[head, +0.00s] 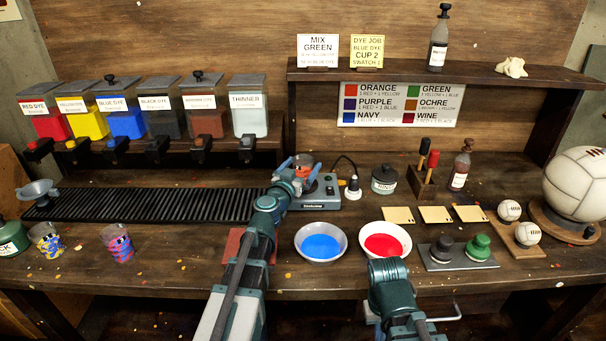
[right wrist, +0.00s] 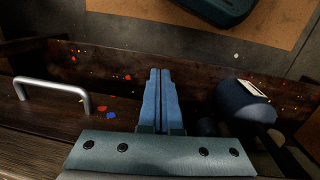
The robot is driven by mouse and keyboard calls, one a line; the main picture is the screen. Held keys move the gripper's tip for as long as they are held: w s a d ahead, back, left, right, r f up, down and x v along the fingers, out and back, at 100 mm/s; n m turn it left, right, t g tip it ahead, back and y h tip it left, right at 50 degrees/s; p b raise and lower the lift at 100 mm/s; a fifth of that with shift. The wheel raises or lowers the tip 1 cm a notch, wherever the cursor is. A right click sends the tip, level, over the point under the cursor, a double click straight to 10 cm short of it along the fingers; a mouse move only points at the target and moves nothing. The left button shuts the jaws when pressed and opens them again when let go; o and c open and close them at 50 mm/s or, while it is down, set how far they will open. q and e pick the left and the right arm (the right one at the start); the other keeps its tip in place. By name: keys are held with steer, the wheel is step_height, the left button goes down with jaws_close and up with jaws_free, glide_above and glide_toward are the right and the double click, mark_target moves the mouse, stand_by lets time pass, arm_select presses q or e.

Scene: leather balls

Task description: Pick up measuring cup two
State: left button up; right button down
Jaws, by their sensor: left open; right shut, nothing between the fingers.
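Two patterned measuring cups stand on the left of the bench in the head view: one cup (head: 46,239) beside the dark jar, and another cup (head: 118,243) to its right. A third cup-like object (head: 304,170) with red and blue patches is at my left gripper (head: 296,165), over the grey device. No number is readable on any cup, so I cannot tell which is cup two. My left gripper is open, its fingers around or beside that object; I cannot tell which. My right gripper (right wrist: 160,100) is shut and empty in the right wrist view, near the bench front.
A black ribbed mat (head: 150,205) lies behind the left cups. The grey device (head: 316,194) is at the bench middle. A drawer handle (right wrist: 52,90) shows in the right wrist view.

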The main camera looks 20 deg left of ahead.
mark_target(306, 156)
arm_select(q)
steer(key=w, duration=0.4)
steer(key=shift+w+d+r, duration=0.15)
steer(key=shift+w+r, duration=0.05)
steer(key=shift+w, duration=0.1)
steer(key=shift+s, duration=0.1)
steer(key=c, duration=1.4)
arm_select(e)
steer(key=shift+r, duration=0.25)
arm_select(q)
steer(key=shift+r+p, duration=0.35)
steer(key=shift+p, duration=0.1)
arm_select(e)
steer(key=shift+r, duration=0.3)
